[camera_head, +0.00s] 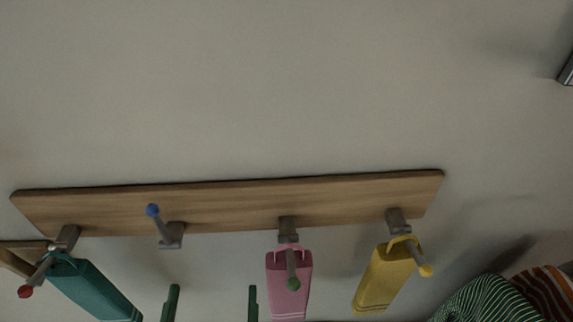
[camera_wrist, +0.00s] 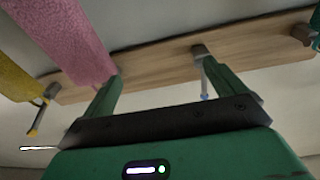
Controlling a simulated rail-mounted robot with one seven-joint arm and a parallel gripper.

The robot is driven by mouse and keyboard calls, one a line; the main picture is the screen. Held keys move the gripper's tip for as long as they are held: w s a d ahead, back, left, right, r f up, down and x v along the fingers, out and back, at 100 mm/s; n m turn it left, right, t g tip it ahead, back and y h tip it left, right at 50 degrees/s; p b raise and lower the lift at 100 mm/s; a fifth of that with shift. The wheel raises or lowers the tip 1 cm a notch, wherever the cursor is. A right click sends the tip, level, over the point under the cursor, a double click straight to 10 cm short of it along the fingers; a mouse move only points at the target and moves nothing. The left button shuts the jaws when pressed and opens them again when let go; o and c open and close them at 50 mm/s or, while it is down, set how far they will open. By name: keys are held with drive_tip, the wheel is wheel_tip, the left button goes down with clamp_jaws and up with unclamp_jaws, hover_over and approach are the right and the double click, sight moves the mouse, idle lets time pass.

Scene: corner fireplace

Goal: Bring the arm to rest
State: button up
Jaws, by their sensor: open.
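My gripper (camera_head: 212,303) is open and empty, its two green fingers pointing up at the bottom edge of the head view. They are below the wooden peg board (camera_head: 235,202), between the blue-tipped peg and the pink hanging item. In the wrist view my gripper (camera_wrist: 160,88) shows its two fingers spread apart with nothing held between them. The pink item (camera_wrist: 68,40) appears close to the left finger there; I cannot tell whether they touch. The blue-tipped peg (camera_wrist: 206,72) appears near the right finger and is bare.
A teal item (camera_head: 95,290) hangs on the red-tipped peg, a pink item (camera_head: 289,270) on the green-tipped peg, a yellow item (camera_head: 385,275) on the yellow-tipped peg. Striped cloth (camera_head: 490,300) is at lower right. The wall (camera_head: 250,90) above the board is clear.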

drive_tip(key=d+r+t+p, duration=0.2)
drive_tip(key=d+r+p, duration=0.1)
drive_tip(key=r, duration=1)
drive_tip(key=d+r+t+p, duration=0.2)
drive_tip(key=d+r+p, duration=0.1)
drive_tip(key=r, duration=1.1)
drive_tip(key=d+r+t+p, duration=0.2)
drive_tip(key=d+r, duration=0.2)
drive_tip(key=r, duration=1)
drive_tip(key=shift+w+d+p, duration=0.2)
drive_tip(key=shift+w+p, duration=0.15)
drive_tip(key=shift+p, duration=0.05)
